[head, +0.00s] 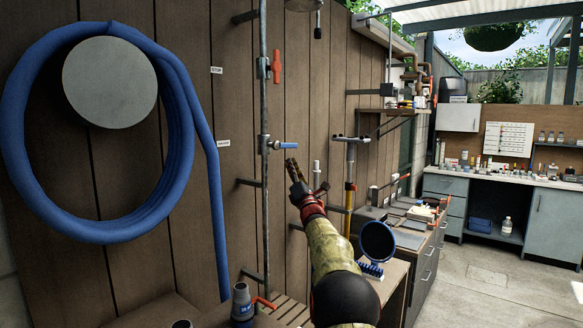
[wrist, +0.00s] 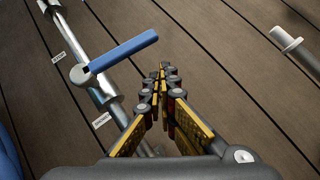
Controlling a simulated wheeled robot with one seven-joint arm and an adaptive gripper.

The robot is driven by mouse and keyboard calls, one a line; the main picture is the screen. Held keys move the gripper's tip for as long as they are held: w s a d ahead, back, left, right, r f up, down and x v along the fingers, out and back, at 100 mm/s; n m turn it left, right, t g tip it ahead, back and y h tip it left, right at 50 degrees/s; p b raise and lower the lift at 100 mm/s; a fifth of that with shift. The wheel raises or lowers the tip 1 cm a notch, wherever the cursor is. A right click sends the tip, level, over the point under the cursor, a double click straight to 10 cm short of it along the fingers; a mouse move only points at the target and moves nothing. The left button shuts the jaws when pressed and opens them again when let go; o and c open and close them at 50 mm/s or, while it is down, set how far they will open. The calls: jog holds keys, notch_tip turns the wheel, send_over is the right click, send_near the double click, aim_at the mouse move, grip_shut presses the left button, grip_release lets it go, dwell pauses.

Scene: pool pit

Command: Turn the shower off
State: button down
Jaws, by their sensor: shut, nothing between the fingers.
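A vertical grey shower pipe (head: 264,200) runs up the plank wall. A valve with a blue lever (head: 286,145) sits on it; the lever points right, crosswise to the pipe. The blue lever shows in the wrist view (wrist: 122,51), left of my fingers. Higher up is a red lever (head: 276,66), upright alongside the pipe. A shower head (head: 302,5) is partly cut off at the top. My gripper (head: 291,166) is shut and empty, just below and right of the blue lever and apart from it. Its fingertips meet in the wrist view (wrist: 163,75). No water is visible.
A blue hose (head: 180,160) hangs coiled around a round disc (head: 110,82) at left. Small white labels (head: 217,70) are on the wall. A workbench (head: 500,180) is at the back right. Open floor lies at right.

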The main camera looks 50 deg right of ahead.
jog(key=s+f+p, duration=0.1)
jog(key=s+f, duration=0.6)
jog(key=f, duration=0.1)
jog(key=shift+p, duration=0.4)
jog(key=shift+a+r, duration=0.1)
